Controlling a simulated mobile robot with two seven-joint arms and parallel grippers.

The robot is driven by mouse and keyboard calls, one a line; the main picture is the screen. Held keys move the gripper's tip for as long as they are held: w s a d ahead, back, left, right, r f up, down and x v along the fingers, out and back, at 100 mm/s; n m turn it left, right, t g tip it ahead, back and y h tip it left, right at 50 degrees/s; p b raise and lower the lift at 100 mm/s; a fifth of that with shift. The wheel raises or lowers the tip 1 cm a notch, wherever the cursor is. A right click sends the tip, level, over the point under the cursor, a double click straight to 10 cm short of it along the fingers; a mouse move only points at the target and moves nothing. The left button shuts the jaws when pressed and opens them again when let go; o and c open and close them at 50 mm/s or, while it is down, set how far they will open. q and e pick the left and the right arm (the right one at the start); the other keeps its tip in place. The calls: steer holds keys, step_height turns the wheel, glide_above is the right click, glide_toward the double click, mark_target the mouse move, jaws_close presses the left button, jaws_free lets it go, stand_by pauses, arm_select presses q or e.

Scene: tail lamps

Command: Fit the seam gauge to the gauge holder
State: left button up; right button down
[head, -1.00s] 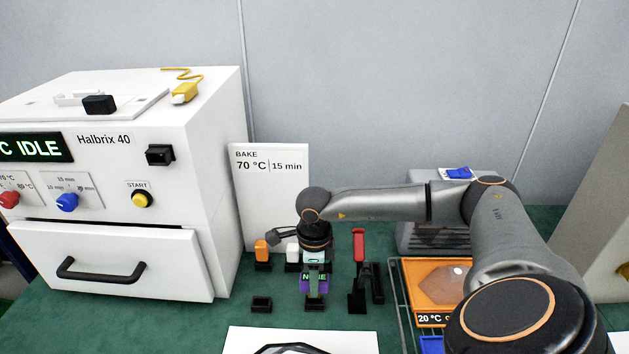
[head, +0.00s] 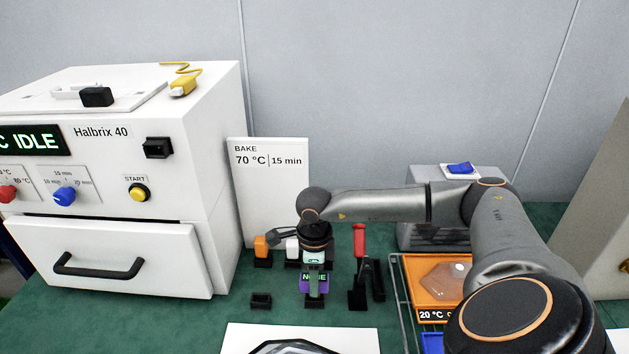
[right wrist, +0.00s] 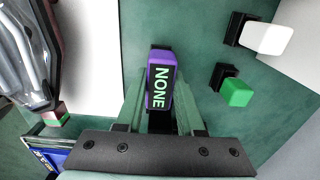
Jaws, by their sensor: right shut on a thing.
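The seam gauge (head: 314,284) is a purple block with a dark display reading NONE. My right gripper (head: 316,270) reaches down from above and is shut on it. In the right wrist view the gauge (right wrist: 160,85) sits between my two fingers, its display facing the camera. The gauge holder appears to be the black piece (head: 314,302) directly below the gauge. Black parts also show around the gauge's ends in the right wrist view. I cannot tell whether the gauge is fully seated. My left gripper is not in view.
Orange (head: 261,246) and white (head: 292,247) blocks stand behind; a red-handled tool (head: 360,240) is to the right. An orange tray (head: 412,278) lies further right, the white oven (head: 110,255) left, a white sheet (head: 240,340) in front.

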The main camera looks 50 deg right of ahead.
steer(key=shift+f, duration=0.2)
stand_by(0.4)
steer(key=shift+f+b, duration=0.9)
steer(key=shift+b, duration=0.1)
steer(key=shift+r, duration=0.1)
steer(key=shift+c, duration=2.2)
jaws_free()
step_height(320, 180, up, 12)
steer(key=shift+r, duration=0.25)
